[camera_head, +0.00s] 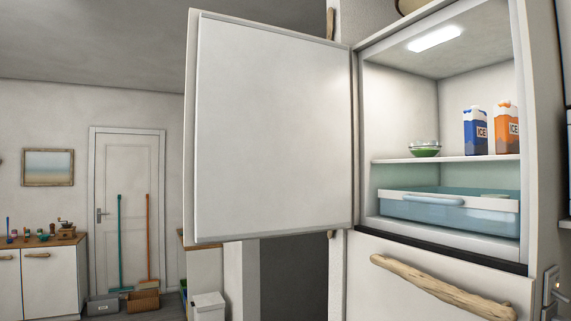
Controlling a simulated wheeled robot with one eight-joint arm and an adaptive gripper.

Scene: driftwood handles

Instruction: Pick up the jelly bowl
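The jelly bowl appears to be the small bowl with green contents and a clear rim (425,149). It stands upright on the left part of the white shelf (390,160) inside the open fridge. Its contents are too small to make out clearly. My gripper is not in view.
The fridge door (273,125) stands open to the left. A blue ICE carton (475,131) and an orange ICE carton (506,129) stand right of the bowl. A translucent drawer (448,213) sits below the shelf. A driftwood handle (440,288) juts from the lower door.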

